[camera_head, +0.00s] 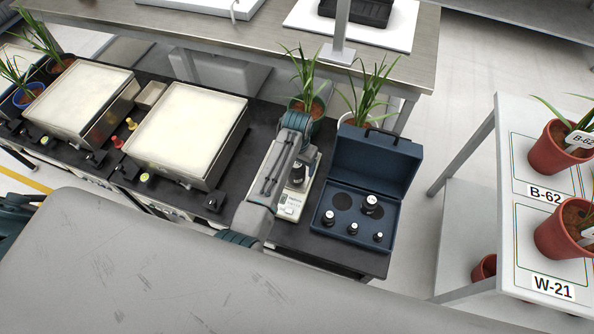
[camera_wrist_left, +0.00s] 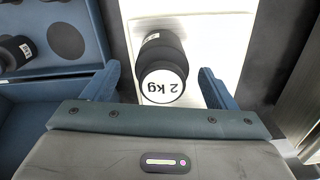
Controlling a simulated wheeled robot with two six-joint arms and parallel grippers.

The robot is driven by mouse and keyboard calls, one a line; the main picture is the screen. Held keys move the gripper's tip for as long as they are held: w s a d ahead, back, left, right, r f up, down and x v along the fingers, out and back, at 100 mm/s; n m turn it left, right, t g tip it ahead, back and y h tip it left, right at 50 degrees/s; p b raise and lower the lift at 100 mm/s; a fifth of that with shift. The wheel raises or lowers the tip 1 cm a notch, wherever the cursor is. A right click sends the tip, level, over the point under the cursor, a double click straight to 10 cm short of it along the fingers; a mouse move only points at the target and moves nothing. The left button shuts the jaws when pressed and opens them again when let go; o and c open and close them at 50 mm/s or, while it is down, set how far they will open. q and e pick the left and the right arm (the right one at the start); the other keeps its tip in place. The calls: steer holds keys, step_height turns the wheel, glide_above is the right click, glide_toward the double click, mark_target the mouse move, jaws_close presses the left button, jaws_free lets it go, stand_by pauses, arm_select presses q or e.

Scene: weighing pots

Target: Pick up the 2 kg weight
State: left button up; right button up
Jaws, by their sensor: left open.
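The 2 kg weight is a black knob-shaped weight with a white top label reading "2 kg" (camera_wrist_left: 163,86). It stands on the pale scale (camera_head: 290,211), and in the head view the weight (camera_head: 298,176) is partly hidden by my left arm. My left gripper (camera_wrist_left: 160,88) is open, with one finger on each side of the weight in the wrist view. Gaps show between the fingers and the weight, so it is not gripped. In the head view the fingertips are hard to make out. My right gripper is not in view.
An open blue case (camera_head: 386,164) with several black weights stands right of the scale. Potted grasses (camera_head: 305,87) stand behind. White-topped trays (camera_head: 187,132) are to the left. A white table (camera_head: 508,130) with red pots is at the right, across a floor gap.

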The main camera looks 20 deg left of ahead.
arm_select(q)
step_height(320, 180, down, 4)
steer(key=shift+a+r, duration=0.1)
steer(key=shift+r, duration=0.05)
steer(key=shift+f, duration=0.3)
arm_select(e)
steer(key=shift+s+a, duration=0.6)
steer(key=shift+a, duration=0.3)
arm_select(q)
steer(key=shift+c, duration=0.5)
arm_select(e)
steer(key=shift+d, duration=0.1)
